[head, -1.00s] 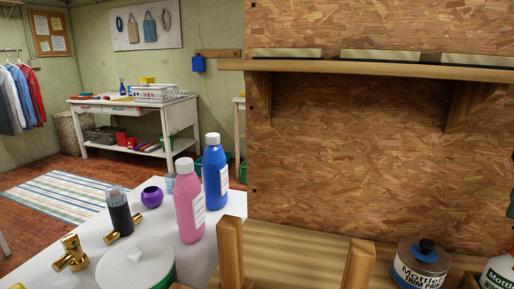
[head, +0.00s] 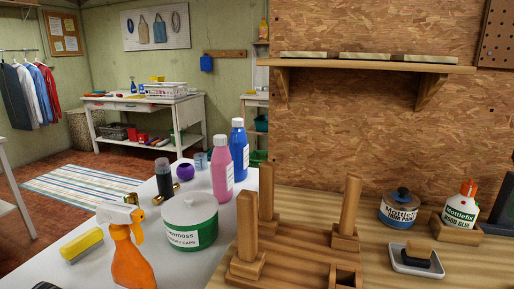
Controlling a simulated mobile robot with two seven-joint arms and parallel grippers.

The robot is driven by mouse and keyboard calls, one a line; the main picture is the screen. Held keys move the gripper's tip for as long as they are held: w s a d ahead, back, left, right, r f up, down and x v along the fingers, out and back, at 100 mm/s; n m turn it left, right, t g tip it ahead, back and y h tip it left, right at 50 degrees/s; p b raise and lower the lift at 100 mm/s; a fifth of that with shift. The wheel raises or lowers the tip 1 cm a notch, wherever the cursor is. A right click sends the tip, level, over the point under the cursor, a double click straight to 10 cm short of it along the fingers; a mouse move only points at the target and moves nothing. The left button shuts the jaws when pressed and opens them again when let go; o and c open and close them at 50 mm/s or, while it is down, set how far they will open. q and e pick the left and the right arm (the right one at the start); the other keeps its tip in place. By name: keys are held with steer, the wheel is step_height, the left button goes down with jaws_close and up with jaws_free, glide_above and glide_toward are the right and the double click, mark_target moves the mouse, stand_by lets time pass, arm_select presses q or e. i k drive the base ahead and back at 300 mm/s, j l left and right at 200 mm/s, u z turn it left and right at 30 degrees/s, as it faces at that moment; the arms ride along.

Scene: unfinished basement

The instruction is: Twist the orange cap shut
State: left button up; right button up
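The orange cap (head: 468,187) sits on top of a white glue bottle (head: 461,213) with a green label, at the right of the wooden bench. The bottle stands upright in a low wooden holder (head: 446,231). The cap is small in this view, and I cannot tell how tightly it is seated. Neither of my grippers shows in the head view.
A paint jar (head: 398,209) stands left of the bottle, with a brush in a grey tray (head: 417,263) in front. Wooden posts (head: 350,205) rise from the bench (head: 380,270).

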mark_target(468, 188)
steer(key=k+j, duration=0.2)
steer(key=k, duration=0.2)
steer(key=k+j, duration=0.2)
steer(key=k, duration=0.2)
